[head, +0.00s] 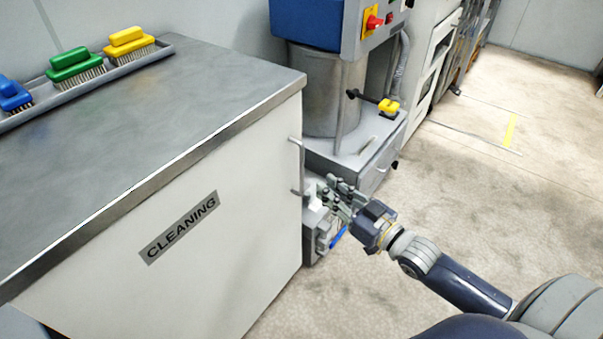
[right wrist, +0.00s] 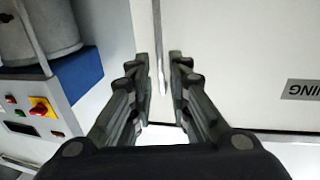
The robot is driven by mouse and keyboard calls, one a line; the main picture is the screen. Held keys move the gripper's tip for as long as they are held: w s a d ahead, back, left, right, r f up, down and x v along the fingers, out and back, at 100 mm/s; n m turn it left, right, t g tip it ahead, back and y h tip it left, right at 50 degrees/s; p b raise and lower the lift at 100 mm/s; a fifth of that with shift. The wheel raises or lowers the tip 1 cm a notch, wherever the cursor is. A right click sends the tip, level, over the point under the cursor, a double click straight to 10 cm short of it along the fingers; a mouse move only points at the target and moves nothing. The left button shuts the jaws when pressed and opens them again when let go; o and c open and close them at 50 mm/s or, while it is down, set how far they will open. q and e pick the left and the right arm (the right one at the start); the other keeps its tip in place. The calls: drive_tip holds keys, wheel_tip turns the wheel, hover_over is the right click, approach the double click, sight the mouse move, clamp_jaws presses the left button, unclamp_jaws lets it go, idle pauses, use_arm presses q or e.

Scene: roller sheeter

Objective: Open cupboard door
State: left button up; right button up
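The cupboard door (head: 235,180) is the cream front panel with a grey "CLEANING" label (head: 179,228). It looks closed. Its thin vertical metal handle (head: 297,165) is near the door's right edge. My right gripper (head: 326,191) is just right of the handle's lower end in the head view. In the right wrist view the two fingers of this gripper (right wrist: 161,84) are parted, with a gap between them. The handle (right wrist: 159,62) shows as a thin bar in line with that gap. I see no firm contact. My left gripper is not in view.
The grey cupboard top (head: 170,100) carries a tray with blue, green (head: 74,66) and yellow (head: 128,41) brushes. A machine with a steel drum (head: 325,90) and yellow-red switch (head: 372,22) stands beyond the cupboard. Open floor (head: 480,180) lies to the right.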

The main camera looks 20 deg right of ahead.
use_arm(q)
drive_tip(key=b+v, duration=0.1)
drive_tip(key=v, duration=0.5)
drive_tip(key=shift+b, duration=0.35)
use_arm(e)
hover_over(301, 192)
drive_tip(key=shift+w+d, duration=0.15)
drive_tip(key=shift+w, duration=0.1)
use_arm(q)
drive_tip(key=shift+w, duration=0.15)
use_arm(e)
clamp_jaws()
